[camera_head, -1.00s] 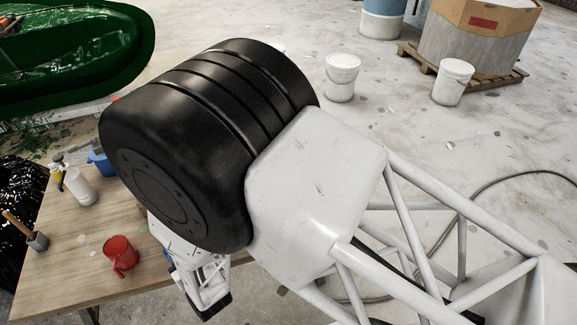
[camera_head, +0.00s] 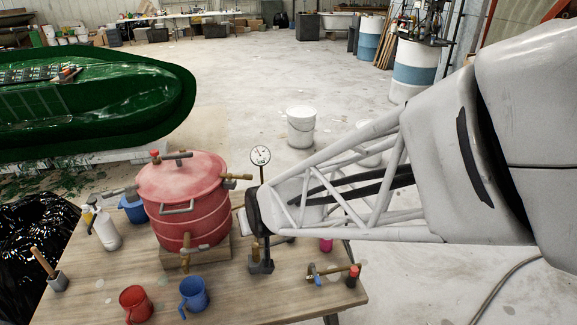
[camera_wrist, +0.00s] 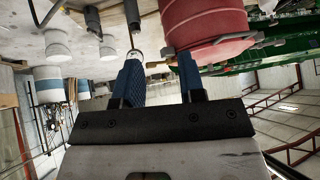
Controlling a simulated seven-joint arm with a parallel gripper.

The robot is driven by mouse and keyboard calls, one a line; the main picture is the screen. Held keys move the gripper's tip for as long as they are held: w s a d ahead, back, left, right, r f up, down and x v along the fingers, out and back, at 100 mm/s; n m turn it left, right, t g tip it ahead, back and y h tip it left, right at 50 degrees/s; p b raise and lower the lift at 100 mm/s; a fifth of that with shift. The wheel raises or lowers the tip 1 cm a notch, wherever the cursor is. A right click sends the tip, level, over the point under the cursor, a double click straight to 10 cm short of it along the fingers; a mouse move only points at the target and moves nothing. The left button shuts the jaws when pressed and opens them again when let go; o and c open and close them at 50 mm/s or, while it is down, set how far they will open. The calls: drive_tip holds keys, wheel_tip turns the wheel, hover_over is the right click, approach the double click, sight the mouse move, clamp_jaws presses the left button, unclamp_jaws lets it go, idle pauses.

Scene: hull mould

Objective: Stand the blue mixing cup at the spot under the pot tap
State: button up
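The blue mixing cup (camera_head: 194,292) stands upright on the table, its handle to the left, in front of the red pot (camera_head: 182,195). The brass pot tap (camera_head: 187,241) is low on the pot's front, behind the cup in the picture. In the wrist view my gripper (camera_wrist: 159,62) is open, with nothing seen between its blue-padded fingers. The red pot (camera_wrist: 205,22) shows close beyond the right finger. I cannot see the cup in the wrist view.
A red mug (camera_head: 135,303) stands left of the blue cup. The dial gauge (camera_head: 260,157) on its stand is right of the pot. A valve fitting (camera_head: 335,274) lies farther right. A spray bottle (camera_head: 104,229) and blue container (camera_head: 133,208) are left.

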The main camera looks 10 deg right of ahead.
drive_tip(key=s+d+r+m+g+h, duration=0.1)
drive_tip(key=s+d+r+g, duration=0.1)
drive_tip(key=s+d+r, duration=0.3)
drive_tip(key=s+d+r+m+g+h, duration=0.1)
drive_tip(key=s+d+r, duration=0.5)
drive_tip(key=s, duration=0.8)
drive_tip(key=d+g, duration=0.1)
drive_tip(key=d, duration=0.1)
drive_tip(key=shift+s+d+r+g, duration=0.15)
drive_tip(key=shift+d+r+g, duration=0.15)
drive_tip(key=shift+g, duration=0.1)
